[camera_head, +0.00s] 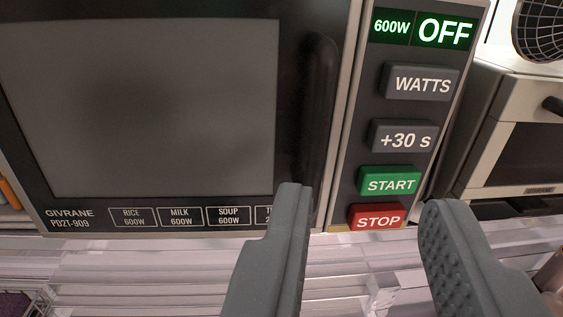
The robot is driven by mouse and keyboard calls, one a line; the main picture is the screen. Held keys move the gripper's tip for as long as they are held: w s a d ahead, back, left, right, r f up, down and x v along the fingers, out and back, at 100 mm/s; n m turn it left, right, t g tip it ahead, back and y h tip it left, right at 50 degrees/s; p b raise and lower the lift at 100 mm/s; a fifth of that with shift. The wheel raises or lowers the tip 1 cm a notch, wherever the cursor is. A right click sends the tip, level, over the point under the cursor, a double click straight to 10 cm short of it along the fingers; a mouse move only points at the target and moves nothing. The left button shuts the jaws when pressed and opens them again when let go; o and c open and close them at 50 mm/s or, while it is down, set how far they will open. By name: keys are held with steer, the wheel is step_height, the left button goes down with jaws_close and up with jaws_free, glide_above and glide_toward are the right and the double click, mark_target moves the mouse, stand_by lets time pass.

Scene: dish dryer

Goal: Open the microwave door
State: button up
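The microwave (352,120) fills most of the head camera view. Its door (140,105), with a grey window, is shut. The dark vertical door handle (318,120) runs along the door's right edge. Right of it is the control panel, with a display reading 600W OFF and buttons WATTS, +30 s, START and STOP. My gripper (368,195) is open and empty, in front of the panel's lower part. Its left finger is below the handle and overlaps the door's bottom edge in the picture. Its right finger is right of the STOP button. No contact is visible.
A second light-coloured appliance (480,150) with a dark front and handle stands close on the right. A round mesh grille (540,28) shows above it. A clear, stepped shelf (150,270) lies below the microwave. A wire basket (22,303) is at the lower left.

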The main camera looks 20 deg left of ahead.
mark_target(318, 137)
steer(key=shift+y, duration=0.6)
steer(key=w+a+f, duration=0.1)
steer(key=w, duration=0.3)
steer(key=w+a+f+p, duration=0.1)
steer(key=w, duration=0.3)
steer(key=w+a+f, duration=0.1)
steer(key=w, duration=0.3)
steer(key=shift+w+a+f+p, duration=0.1)
steer(key=shift+w+a+p, duration=0.1)
steer(key=shift+w+p, duration=0.1)
steer(key=shift+w+a, duration=0.1)
steer(key=shift+w, duration=0.35)
steer(key=shift+c, duration=0.3)
